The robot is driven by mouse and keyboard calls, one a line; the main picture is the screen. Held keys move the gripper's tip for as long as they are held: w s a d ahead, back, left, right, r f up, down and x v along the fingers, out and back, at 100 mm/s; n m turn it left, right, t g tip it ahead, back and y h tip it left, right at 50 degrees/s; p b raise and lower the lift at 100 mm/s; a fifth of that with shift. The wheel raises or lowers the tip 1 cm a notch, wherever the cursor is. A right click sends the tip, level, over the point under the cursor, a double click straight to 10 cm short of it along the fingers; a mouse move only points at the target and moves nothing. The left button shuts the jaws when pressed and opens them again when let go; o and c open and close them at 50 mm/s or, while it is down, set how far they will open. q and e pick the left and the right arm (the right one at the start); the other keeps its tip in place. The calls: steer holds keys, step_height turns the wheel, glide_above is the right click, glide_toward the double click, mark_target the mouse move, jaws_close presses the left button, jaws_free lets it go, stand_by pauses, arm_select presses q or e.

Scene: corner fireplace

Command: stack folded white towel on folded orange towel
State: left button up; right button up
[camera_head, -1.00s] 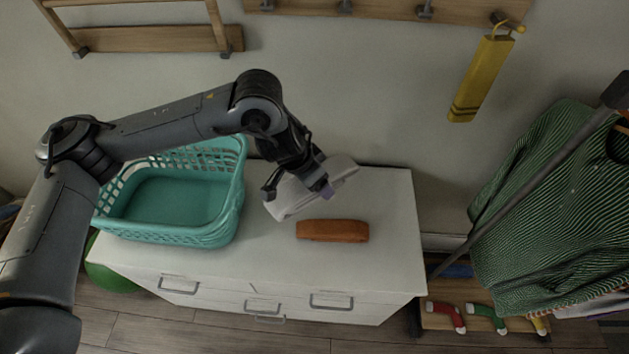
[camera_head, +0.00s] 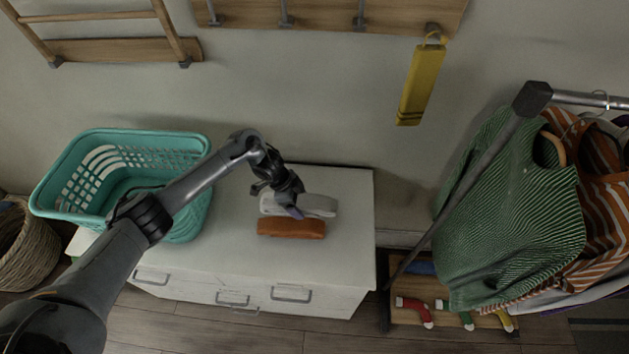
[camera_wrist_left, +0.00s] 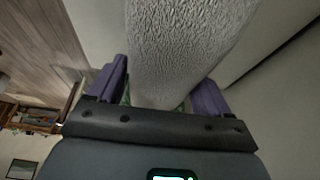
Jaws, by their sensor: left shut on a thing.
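The folded white towel (camera_head: 318,206) is gripped by my left gripper (camera_head: 278,202) above the dresser top. In the head view it appears just behind and above the folded orange towel (camera_head: 291,229), overlapping its back edge. I cannot tell whether the two touch. The orange towel lies flat on the dresser, its front side visible. In the left wrist view the white towel (camera_wrist_left: 180,45) fills the space between the purple fingertips, and the orange towel is hidden. My right gripper is out of view.
The towels are on a white dresser (camera_head: 340,240) with drawers. A teal laundry basket (camera_head: 190,205) stands at its left end. The dresser top to the right is clear. A clothes rack with a green striped garment (camera_head: 520,220) stands at right. A yellow item (camera_head: 420,85) hangs on the wall.

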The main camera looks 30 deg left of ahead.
arm_select(q)
steer(key=s+a+f, duration=0.2)
steer(key=f, duration=0.1)
steer(key=shift+s+a+f, duration=0.15)
steer(key=shift+s+f, duration=0.15)
steer(key=shift+s, duration=0.05)
steer(key=shift+f+b, duration=1.85)
steer(key=shift+f, duration=0.1)
steer(key=shift+r, duration=0.1)
steer(key=shift+f, duration=0.65)
steer(key=o, duration=1.1)
steer(key=shift+s+a, duration=0.1)
